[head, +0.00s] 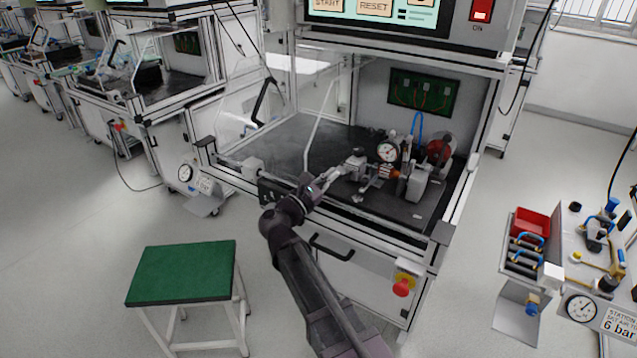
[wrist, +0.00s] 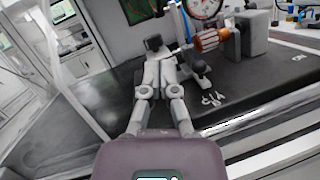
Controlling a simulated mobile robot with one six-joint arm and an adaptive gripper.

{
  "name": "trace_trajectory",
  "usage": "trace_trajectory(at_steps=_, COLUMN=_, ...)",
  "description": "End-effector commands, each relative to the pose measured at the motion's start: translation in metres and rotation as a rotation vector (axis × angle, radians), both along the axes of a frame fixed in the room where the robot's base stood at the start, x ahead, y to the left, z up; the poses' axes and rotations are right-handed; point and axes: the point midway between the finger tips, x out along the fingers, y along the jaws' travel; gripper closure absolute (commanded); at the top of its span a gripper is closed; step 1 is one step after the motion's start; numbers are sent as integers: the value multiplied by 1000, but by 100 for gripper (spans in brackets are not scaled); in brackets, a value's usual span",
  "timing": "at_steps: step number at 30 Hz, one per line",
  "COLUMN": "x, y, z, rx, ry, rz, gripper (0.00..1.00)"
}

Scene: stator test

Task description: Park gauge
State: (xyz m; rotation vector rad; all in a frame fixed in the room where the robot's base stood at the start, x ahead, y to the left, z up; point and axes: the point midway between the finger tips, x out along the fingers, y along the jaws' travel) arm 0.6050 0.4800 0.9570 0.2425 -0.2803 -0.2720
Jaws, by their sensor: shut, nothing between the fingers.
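A round white dial gauge (head: 388,152) stands upright inside the open test cabinet, above the fixture; part of its dial also shows at the top edge of the wrist view (wrist: 204,8). A copper-coloured stator (head: 387,171) sits just below it, and also shows in the wrist view (wrist: 210,40). My gripper (head: 342,171) reaches into the cabinet from the front, left of the gauge and stator. In the wrist view its fingers (wrist: 163,62) are together and empty. A small dark block (wrist: 153,43) is just beyond the tips; I cannot tell whether they touch it.
The cabinet's dark floor (head: 300,145) is clear to the left. A grey block (head: 415,183) and a red round part (head: 439,150) crowd the right. A green-topped stool (head: 185,272) stands in front. Other gauges show at left (head: 185,173) and right (head: 581,308).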

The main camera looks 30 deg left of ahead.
Motion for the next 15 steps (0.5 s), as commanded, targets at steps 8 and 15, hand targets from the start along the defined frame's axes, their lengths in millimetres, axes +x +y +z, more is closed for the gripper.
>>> trace_trajectory(at_steps=8, x=41, y=-12, z=12, rx=0, ry=0, rz=-1, gripper=100)
trace_trajectory(at_steps=15, x=76, y=-23, z=21, rx=1, ry=0, rz=-2, gripper=100)
